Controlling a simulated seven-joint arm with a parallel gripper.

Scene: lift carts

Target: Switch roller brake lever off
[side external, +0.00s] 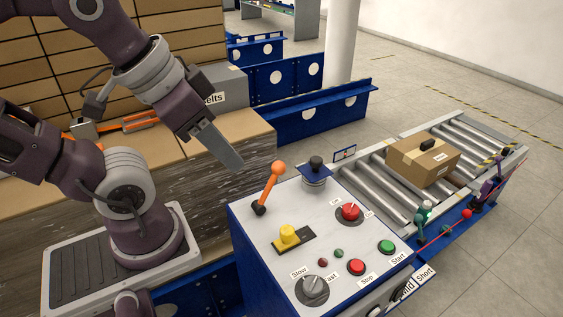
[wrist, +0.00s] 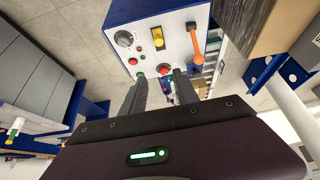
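An orange lever (side external: 270,184) with a ball knob rises from a dark base at the back left corner of the control panel (side external: 265,233). It leans slightly right in the side view and also shows in the wrist view (wrist: 196,43). No label on it is readable, and I cannot tell whether it is the brake lever. My gripper (side external: 236,163) hangs in the air up and left of the lever, pointing down and right, touching nothing. In the wrist view my gripper (wrist: 160,74) has its two fingers apart with nothing held between them.
The panel carries a yellow switch (side external: 288,235), a red knob (side external: 350,212), a speed dial (side external: 314,289) and several buttons. A roller conveyor (side external: 378,190) beyond holds a cardboard box (side external: 424,160).

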